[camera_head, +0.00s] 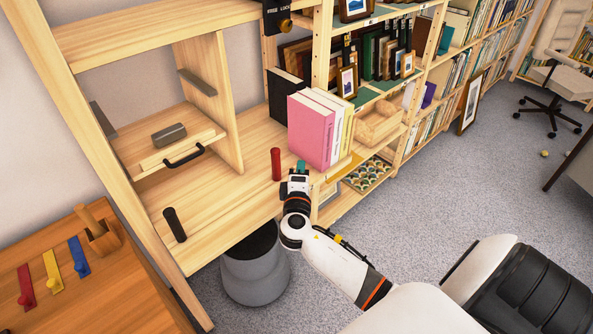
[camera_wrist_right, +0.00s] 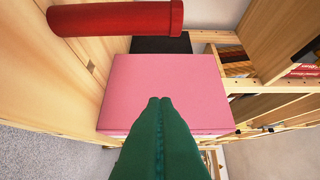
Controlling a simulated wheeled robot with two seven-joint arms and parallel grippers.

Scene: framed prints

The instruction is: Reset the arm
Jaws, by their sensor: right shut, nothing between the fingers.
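My right arm (camera_head: 335,262) reaches from the lower right to the front edge of the wooden shelf. My right gripper (camera_head: 300,166) has green fingers, which show closed together with nothing between them in the right wrist view (camera_wrist_right: 160,105). It is just in front of the pink book (camera_head: 311,132), which also fills the middle of the wrist view (camera_wrist_right: 165,90). Whether the fingertips touch the book I cannot tell. A red cylinder (camera_head: 276,164) stands upright on the shelf just left of the gripper; it also shows in the wrist view (camera_wrist_right: 115,18). My left gripper is not in view.
A black cylinder (camera_head: 174,224) stands on the shelf at the left. A drawer with a black handle (camera_head: 183,156) is behind it. A grey bin (camera_head: 254,271) stands under the shelf. Carpet (camera_head: 430,205) is clear to the right. Coloured hooks lie on the wooden table (camera_head: 110,290).

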